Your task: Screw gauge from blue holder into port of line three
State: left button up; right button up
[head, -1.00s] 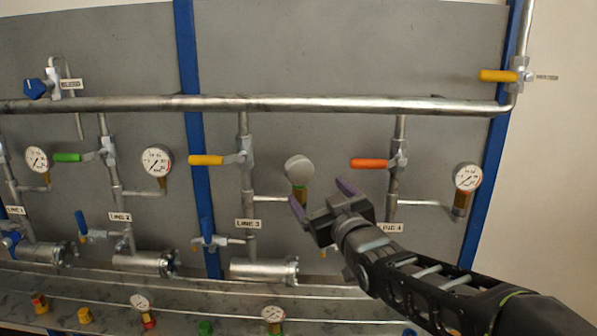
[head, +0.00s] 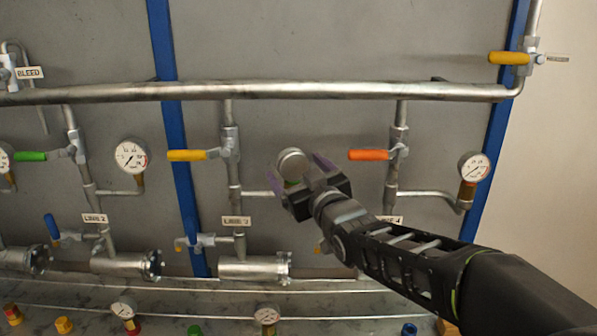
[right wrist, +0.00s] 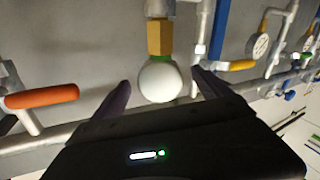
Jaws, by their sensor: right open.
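In the right wrist view the gauge (right wrist: 160,82) shows as a pale disc with a green ring and a brass hex fitting (right wrist: 160,37). My right gripper (head: 298,165) is open at the gauge. In the right wrist view its fingers (right wrist: 161,84) stand either side of the disc, with gaps on both sides. The line three label (head: 236,221) is left of and below the gauge. A blue holder (head: 409,330) on the bench looks empty. My left gripper is out of view.
A yellow valve handle (head: 187,155) is left of the gauge and an orange one (head: 368,155) is right of it. Line four's gauge (head: 473,167) is further right. Gauges (head: 123,309) and (head: 267,315) stand on the bench among coloured holders.

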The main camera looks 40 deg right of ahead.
jog(key=p+x, duration=0.2)
jog(key=x, duration=0.5)
jog(key=shift+r, duration=0.1)
jog(key=c, duration=1.9)
jog(key=m+g+h, duration=0.2)
jog(key=m+h, duration=0.1)
jog(key=s+d+m+g+h, duration=0.1)
jog(key=m+g+h, duration=0.1)
jog(key=g+h, duration=0.1)
jog(key=s+d+m+g+h, duration=0.1)
jog(key=m+g+h, duration=0.1)
jog(key=m+h, duration=0.1)
jog(key=shift+d+m+g+h, duration=0.2)
jog(key=shift+m+g+h, duration=0.15)
jog(key=shift+h, duration=0.45)
jog(key=o, duration=1.9)
jog(key=shift+a, duration=0.1)
